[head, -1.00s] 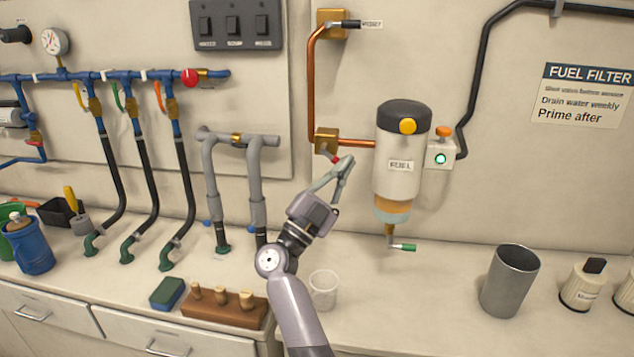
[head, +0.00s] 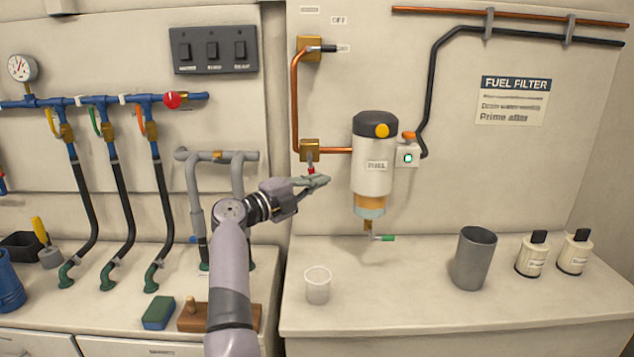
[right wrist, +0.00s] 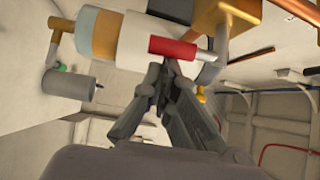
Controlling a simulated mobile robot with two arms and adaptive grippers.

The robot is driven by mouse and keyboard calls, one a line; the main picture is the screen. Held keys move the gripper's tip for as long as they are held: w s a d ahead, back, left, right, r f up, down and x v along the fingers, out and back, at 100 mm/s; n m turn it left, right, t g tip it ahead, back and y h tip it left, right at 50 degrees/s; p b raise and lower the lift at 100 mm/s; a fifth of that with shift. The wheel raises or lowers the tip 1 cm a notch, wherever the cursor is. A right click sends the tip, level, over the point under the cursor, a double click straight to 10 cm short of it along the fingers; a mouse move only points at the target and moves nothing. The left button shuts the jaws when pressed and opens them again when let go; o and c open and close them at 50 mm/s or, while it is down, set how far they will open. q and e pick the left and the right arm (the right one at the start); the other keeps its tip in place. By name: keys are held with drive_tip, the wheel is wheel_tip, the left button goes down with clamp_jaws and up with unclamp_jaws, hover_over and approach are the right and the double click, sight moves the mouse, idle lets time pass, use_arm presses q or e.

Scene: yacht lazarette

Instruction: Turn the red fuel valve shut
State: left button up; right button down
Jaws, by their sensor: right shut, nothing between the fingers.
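The red fuel valve is a brass block (head: 309,150) on the copper pipe left of the fuel filter (head: 371,170). Its short lever hangs down from the block, with a red grip (head: 311,170) at its end. In the right wrist view the red grip (right wrist: 172,48) lies across the fingertips, on a silver lever. My right gripper (head: 321,180) is shut and empty, its tips at the red grip; I cannot tell whether they touch it. The fingers partly cover the lower end of the grip. My left gripper is not in view.
A second valve (head: 309,48) with a black-tipped lever sits above. A green-tipped drain (head: 382,238) hangs under the filter. A clear cup (head: 318,286) and a grey cup (head: 474,258) stand on the counter. A red knob (head: 172,100) is on the blue manifold.

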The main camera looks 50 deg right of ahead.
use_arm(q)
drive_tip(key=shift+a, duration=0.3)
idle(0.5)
